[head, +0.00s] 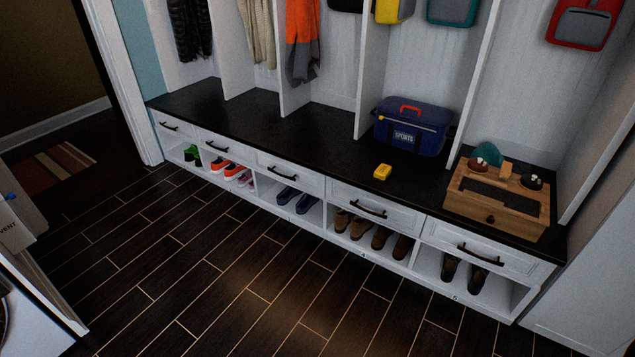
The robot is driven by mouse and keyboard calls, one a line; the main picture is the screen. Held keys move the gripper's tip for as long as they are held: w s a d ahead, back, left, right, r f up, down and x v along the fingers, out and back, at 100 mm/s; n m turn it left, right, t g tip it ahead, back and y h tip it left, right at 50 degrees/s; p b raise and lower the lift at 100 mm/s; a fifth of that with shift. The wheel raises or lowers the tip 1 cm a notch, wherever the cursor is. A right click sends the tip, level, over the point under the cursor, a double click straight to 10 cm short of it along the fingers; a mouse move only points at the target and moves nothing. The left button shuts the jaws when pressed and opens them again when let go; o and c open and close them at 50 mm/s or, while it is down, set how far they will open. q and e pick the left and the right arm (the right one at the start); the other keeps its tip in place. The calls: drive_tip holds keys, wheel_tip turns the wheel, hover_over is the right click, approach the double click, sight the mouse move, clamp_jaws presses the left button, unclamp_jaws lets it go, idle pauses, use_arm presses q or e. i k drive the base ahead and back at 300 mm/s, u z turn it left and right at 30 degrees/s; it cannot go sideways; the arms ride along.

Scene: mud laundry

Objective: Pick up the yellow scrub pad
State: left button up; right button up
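The yellow scrub pad (382,172) is a small yellow block. It lies on the black bench top (320,150), near the front edge, in front of the blue sports bag. Nothing covers it. Neither of my grippers shows in the head view.
The blue sports bag (412,127) stands behind the pad. A wooden box (497,203) with small items on top sits to the right. Upright dividers (370,70) split the space above the bench. Drawers and shoe cubbies are below. The dark plank floor (230,250) in front is clear.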

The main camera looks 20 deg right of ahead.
sight(383, 172)
drive_tip(key=u, duration=0.05)
drive_tip(key=i, duration=1)
drive_tip(key=z, duration=1)
drive_tip(key=i, duration=1.35)
drive_tip(key=z, duration=1.65)
drive_tip(key=i, duration=0.35)
drive_tip(key=z, duration=0.35)
